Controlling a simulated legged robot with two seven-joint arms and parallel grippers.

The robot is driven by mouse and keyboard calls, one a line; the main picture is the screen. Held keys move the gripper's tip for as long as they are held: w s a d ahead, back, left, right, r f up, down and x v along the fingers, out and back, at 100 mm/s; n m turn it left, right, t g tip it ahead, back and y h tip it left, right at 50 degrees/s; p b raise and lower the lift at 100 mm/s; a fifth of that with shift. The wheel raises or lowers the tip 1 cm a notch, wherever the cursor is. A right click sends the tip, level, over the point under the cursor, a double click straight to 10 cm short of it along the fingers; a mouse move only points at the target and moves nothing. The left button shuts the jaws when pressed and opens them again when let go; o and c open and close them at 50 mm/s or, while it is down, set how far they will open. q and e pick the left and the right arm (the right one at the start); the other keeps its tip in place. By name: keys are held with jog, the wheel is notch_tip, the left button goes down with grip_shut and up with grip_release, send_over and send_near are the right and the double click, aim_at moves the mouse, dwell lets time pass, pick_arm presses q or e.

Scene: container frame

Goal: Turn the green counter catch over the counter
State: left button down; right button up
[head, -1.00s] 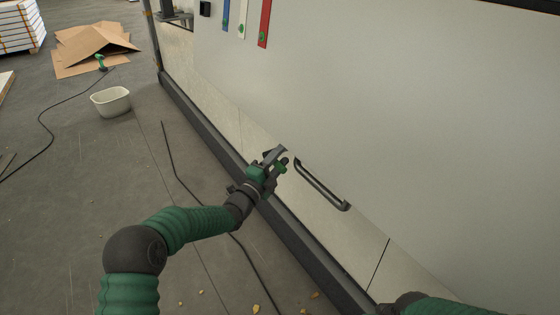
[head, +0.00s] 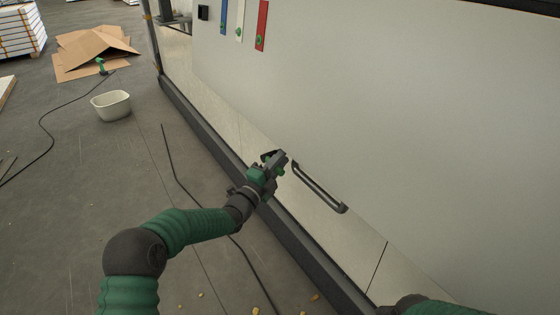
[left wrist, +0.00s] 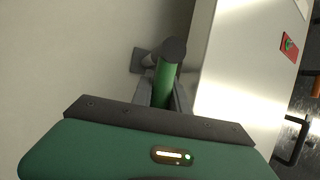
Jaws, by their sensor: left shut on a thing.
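The green counter catch (left wrist: 165,82) shows in the left wrist view as a green bar with a dark round end, on a dark mount at the pale wall. My left gripper (left wrist: 163,98) is shut on it, with a dark finger on each side. In the head view my left gripper (head: 275,163) is at the lower edge of the big pale counter panel (head: 400,130), just left of its dark bar handle (head: 320,187). The catch is mostly hidden there by the fingers. My right gripper is out of view; only part of that arm shows at bottom right.
Blue, white and red strips (head: 261,25) with green knobs hang on the panel's upper left. A dark rail runs along the wall's foot. A white tub (head: 111,105), cardboard and a black cable lie on the floor at left. The floor between is mostly clear.

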pick_arm(q)
jog(key=shift+a+f, duration=0.25)
jog(key=shift+f, duration=0.05)
dwell(0.4)
jog(key=n+y+p, duration=0.1)
jog(key=n+p, duration=0.1)
jog(key=p, duration=0.1)
jog(key=r+n+g+p, duration=0.1)
jog(key=n+p, duration=0.1)
jog(key=p, duration=0.1)
jog(key=shift+w+a+r+n+y, duration=0.2)
jog(key=shift+n+y, duration=0.1)
jog(key=shift+y, duration=0.1)
jog(key=c, duration=1.3)
grip_release()
jog(key=shift+c, duration=0.2)
jog(key=shift+o, duration=0.2)
jog(key=shift+r, duration=0.1)
jog(key=shift+d, duration=0.2)
